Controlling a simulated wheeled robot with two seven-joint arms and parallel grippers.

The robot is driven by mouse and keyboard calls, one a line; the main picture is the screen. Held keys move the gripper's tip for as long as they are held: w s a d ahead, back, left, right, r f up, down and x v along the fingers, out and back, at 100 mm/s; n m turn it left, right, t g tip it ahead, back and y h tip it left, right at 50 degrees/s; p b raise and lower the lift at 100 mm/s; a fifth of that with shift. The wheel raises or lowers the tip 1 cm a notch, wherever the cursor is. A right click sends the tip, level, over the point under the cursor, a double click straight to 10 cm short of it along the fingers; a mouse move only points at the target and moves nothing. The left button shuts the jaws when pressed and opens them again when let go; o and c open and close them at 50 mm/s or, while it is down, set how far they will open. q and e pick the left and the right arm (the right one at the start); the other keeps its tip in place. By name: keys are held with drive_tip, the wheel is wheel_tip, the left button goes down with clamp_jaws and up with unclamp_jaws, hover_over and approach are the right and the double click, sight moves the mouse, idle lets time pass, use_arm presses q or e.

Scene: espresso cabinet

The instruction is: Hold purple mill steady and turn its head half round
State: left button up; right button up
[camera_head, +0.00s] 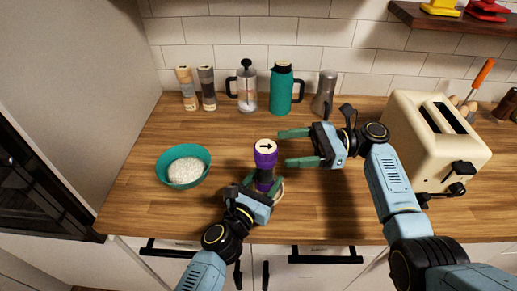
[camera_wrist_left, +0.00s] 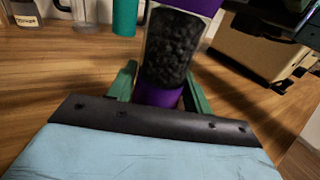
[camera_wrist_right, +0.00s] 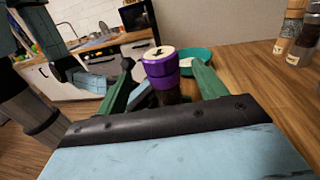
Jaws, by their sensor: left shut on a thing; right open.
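The purple mill (camera_head: 265,156) stands upright on the wooden counter, with a black arrow on its pale top pointing right in the head view. My left gripper (camera_head: 260,186) is shut on its lower body; the left wrist view shows the dark, grainy middle of the mill (camera_wrist_left: 168,48) between the green fingers (camera_wrist_left: 158,88). My right gripper (camera_head: 291,148) is open, to the right of the mill's head, with its fingers pointing at it. In the right wrist view the purple head (camera_wrist_right: 160,68) shows beyond and between the open fingers (camera_wrist_right: 162,85), apart from them.
A teal bowl (camera_head: 205,156) with white contents stands left of the mill. Two other mills, a French press (camera_head: 247,88), a teal jug (camera_head: 281,92) and a steel container (camera_head: 325,92) stand along the back wall. A cream toaster (camera_head: 425,140) is at right, close to my right arm.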

sight(258, 150)
drive_tip(key=a, duration=0.2)
drive_tip(key=s+a, duration=0.1)
drive_tip(key=a, duration=0.5)
drive_tip(key=shift+s, duration=0.15)
drive_tip(key=c, duration=1)
